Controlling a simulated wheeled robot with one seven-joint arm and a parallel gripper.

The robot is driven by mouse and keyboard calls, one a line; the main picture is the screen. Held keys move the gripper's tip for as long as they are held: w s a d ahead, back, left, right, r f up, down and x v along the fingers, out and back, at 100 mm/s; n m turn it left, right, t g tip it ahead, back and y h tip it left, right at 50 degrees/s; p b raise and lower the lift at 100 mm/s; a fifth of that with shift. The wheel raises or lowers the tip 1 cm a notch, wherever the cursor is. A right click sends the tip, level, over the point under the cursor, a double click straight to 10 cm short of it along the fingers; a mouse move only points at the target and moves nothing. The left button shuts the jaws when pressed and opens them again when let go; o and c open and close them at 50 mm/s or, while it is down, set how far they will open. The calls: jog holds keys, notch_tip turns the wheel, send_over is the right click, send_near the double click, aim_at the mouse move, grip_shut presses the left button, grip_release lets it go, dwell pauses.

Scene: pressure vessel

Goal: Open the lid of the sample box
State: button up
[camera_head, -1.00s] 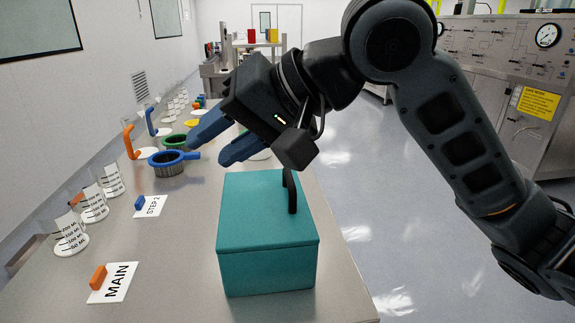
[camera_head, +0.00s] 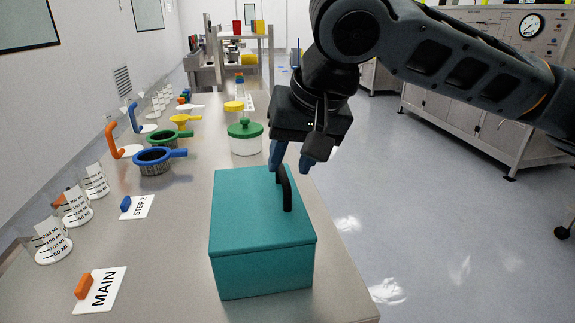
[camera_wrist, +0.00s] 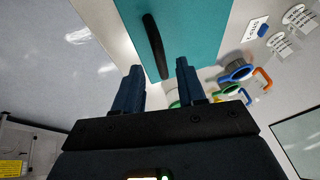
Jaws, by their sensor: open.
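The teal sample box (camera_head: 262,262) stands on the steel table near its front right edge, with its lid (camera_head: 245,213) shut. A black arched handle (camera_head: 285,190) stands on the right part of the lid. My gripper (camera_head: 291,168) points down at the far end of the handle, open and empty. In the wrist view, the two blue fingers (camera_wrist: 158,82) are spread apart, and the handle (camera_wrist: 155,45) lies ahead of the gap between them. The lid also fills the upper middle of the wrist view (camera_wrist: 195,35). I cannot tell whether a finger touches the handle.
Left of the box are a MAIN card (camera_head: 103,290), a STEP 2 card (camera_head: 139,207) and several glass flasks (camera_head: 53,240). Behind it stand a blue-rimmed sieve (camera_head: 155,162) and a green-lidded jar (camera_head: 245,138). Open floor (camera_head: 410,200) lies right of the table.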

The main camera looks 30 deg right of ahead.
jog(key=shift+x, duration=1.1)
grip_shut()
